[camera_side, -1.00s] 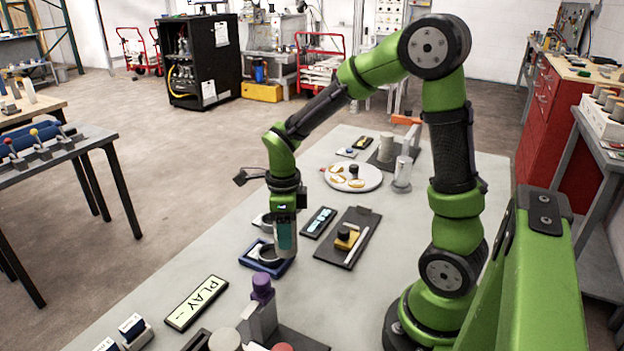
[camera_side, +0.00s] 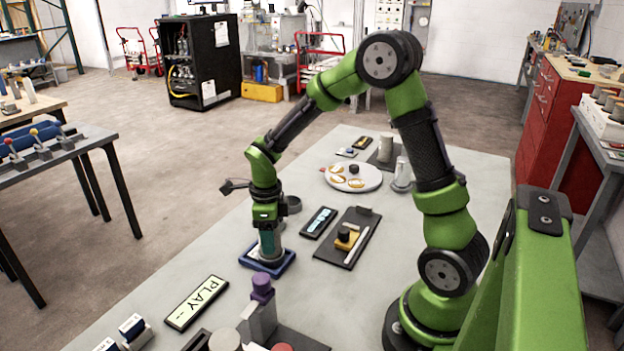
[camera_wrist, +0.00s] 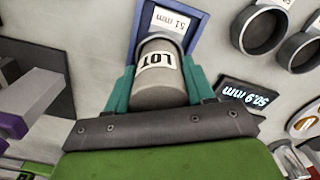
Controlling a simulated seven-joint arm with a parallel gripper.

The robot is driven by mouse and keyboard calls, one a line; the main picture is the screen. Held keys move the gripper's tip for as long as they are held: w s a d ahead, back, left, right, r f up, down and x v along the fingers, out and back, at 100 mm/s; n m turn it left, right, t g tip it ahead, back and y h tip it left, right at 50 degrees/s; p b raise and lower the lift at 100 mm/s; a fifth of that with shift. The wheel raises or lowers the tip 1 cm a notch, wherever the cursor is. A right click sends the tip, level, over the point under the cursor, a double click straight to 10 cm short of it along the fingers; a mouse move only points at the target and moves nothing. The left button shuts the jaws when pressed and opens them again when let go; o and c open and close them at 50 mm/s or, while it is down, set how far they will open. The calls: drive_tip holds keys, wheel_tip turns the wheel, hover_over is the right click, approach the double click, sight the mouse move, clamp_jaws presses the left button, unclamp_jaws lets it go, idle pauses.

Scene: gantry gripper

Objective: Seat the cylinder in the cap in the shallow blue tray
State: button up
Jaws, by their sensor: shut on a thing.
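The cylinder (camera_wrist: 158,92) is grey with a white "LOT" label. My gripper (camera_wrist: 160,78) is shut on it with teal fingers at both sides. In the side view my gripper (camera_side: 268,243) is low over the shallow blue tray (camera_side: 289,259), with the cylinder upright. The tray also shows in the wrist view (camera_wrist: 136,22), with a "51 mm" tag inside its rim. A thin dark rim of the cap (camera_wrist: 178,43) shows at the cylinder's far end. The cylinder's lower end meets the cap, but I cannot tell how deep it sits.
Two other grey caps (camera_wrist: 258,30) (camera_wrist: 302,48) stand near the tray. A "50.9 mm" display (camera_wrist: 250,96) lies beside them. A dark board (camera_side: 348,238) with small parts, a "PLAY" sign (camera_side: 197,303) and a purple-topped post (camera_side: 262,290) surround the area.

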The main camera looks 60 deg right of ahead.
drive_tip(key=o, duration=1.4)
drive_tip(key=shift+f, duration=0.1)
wheel_tip(320, 180, up, 11)
drive_tip(key=shift+r, duration=0.5)
drive_tip(key=shift+s+a+r, duration=0.1)
drive_tip(key=shift+r, duration=0.2)
drive_tip(key=s+a+r+n+t+y, duration=0.1)
drive_tip(key=s+a+r+n+t, duration=0.2)
drive_tip(key=s+n, duration=0.4)
drive_tip(key=s+a+r+n+t+y, duration=0.1)
drive_tip(key=s+a+r+n+t, duration=0.2)
drive_tip(key=n, duration=1.6)
drive_tip(key=shift+s+a+r+t, duration=0.25)
drive_tip(key=shift+s+a+t, duration=0.5)
drive_tip(key=shift+s, duration=1.3)
